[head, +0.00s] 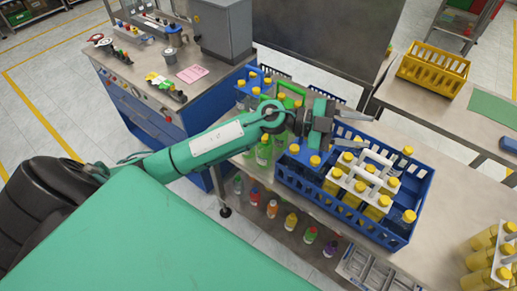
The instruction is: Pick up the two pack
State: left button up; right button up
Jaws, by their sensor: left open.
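My left gripper (366,130) reaches in from the left over the blue crate (421,196). Its jaws are open, its two fingers point right, and nothing shows between them. A small blue holder with two yellow-capped bottles (305,155) sits at the crate's left end, just below the gripper's body in the picture; it looks like the two pack, and its lower part is hidden by the crate wall. A white handled carrier (364,177) with several yellow bottles stands in the crate to the right. I cannot tell how high the gripper is. My right gripper is out of view.
Green bottles (264,152) and a blue carrier (243,92) stand left of the crate, partly behind my arm. Another white carrier (505,255) stands at the lower right. A yellow crate (434,70) is on the rear table.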

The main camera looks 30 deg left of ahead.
pick_arm(q)
jog(key=w+a+f+m+g+y, duration=0.1)
jog(key=w+a+f+g+y, duration=0.25)
jog(key=a+f+y, duration=0.5)
jog(key=w+a+r+n+g+y, duration=0.15)
jog(key=a+n+y, duration=0.55)
jog(key=a, duration=1.4)
jog(key=f+p, duration=0.1)
jog(key=f, duration=0.1)
jog(key=f+m+y, duration=0.1)
jog(key=f, duration=0.2)
jog(key=f+y+p, duration=0.1)
jog(key=f, duration=0.2)
jog(key=shift+w+a+f+m+g+p, duration=0.15)
jog(key=shift+w+m+g+p, duration=0.1)
jog(key=shift+m+g+p, duration=0.15)
jog(key=shift+f+p, duration=0.35)
jog(key=shift+f, duration=0.05)
jog(key=f+p, duration=0.1)
jog(key=f, duration=0.1)
jog(key=f+p, duration=0.1)
jog(key=f, duration=0.1)
jog(key=shift+s+a, duration=0.15)
jog(key=shift+a, duration=0.05)
jog(key=shift+f, duration=0.35)
